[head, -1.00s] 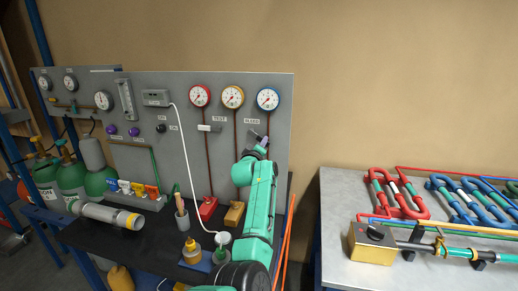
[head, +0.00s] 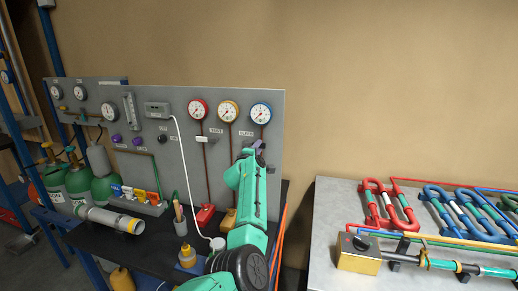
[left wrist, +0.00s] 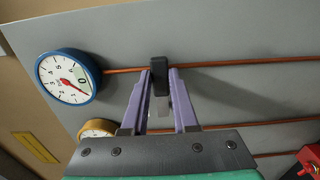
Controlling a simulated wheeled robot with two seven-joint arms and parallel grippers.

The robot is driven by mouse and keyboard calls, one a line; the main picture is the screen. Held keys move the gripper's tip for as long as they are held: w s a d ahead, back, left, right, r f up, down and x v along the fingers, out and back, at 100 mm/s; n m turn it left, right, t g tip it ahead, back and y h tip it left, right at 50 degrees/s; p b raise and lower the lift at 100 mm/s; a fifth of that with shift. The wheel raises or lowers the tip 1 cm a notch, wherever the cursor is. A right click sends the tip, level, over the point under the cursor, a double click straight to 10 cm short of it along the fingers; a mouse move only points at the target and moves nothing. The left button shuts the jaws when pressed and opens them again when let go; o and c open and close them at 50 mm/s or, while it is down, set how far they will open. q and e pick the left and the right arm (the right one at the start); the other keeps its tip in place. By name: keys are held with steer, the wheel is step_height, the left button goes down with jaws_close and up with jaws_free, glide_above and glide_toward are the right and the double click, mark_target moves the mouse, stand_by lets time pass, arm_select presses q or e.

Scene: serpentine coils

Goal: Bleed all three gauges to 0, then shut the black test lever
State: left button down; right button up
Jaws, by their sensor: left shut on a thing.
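Three gauges hang on the grey panel in the head view: red-rimmed (head: 198,110), yellow-rimmed (head: 229,112) and blue-rimmed (head: 260,113). The blue gauge also shows in the left wrist view (left wrist: 66,77), its red needle slanting to the lower right; the yellow gauge (left wrist: 97,129) is partly hidden there. My left gripper (head: 257,148) is at the panel just below the blue gauge. In the left wrist view its purple fingers (left wrist: 159,78) are shut on a black handle (left wrist: 158,64) over the blue gauge's pipe. A white bar (head: 206,139) sits below the TEST label. My right gripper is out of view.
A white cable (head: 184,150) hangs down the panel. At right a grey table (head: 326,211) carries coloured coils.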

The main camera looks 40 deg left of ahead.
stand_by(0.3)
arm_select(q)
steer(key=c, duration=0.7)
jaws_free()
steer(key=shift+s, duration=0.1)
steer(key=b+v, duration=0.4)
steer(key=v, duration=1)
steer(key=shift+s+d+b, duration=0.1)
steer(key=shift+s+b, duration=0.1)
steer(key=shift+b, duration=0.1)
